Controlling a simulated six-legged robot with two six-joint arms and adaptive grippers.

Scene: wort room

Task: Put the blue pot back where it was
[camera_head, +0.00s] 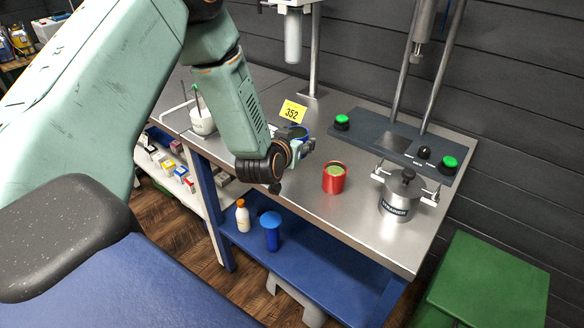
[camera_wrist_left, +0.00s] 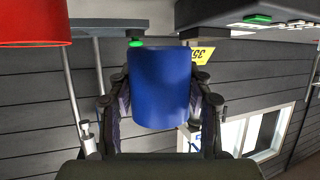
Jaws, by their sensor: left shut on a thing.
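The blue pot (camera_head: 298,131) is mostly hidden behind my left gripper (camera_head: 301,148) in the head view, over the steel bench near the yellow 352 sign. In the left wrist view the blue pot (camera_wrist_left: 160,88) fills the middle, with one finger of my left gripper (camera_wrist_left: 162,100) along each side. The gripper is shut on it. I cannot tell whether the pot's base touches the bench. My right gripper is not in view.
A red pot (camera_head: 334,178) with green contents stands right of the gripper on the bench (camera_head: 310,204). A steel canister (camera_head: 399,197) and a control panel (camera_head: 395,142) are further right. A white container (camera_head: 202,122) stands left. A yellow sign (camera_head: 293,111) is behind the gripper.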

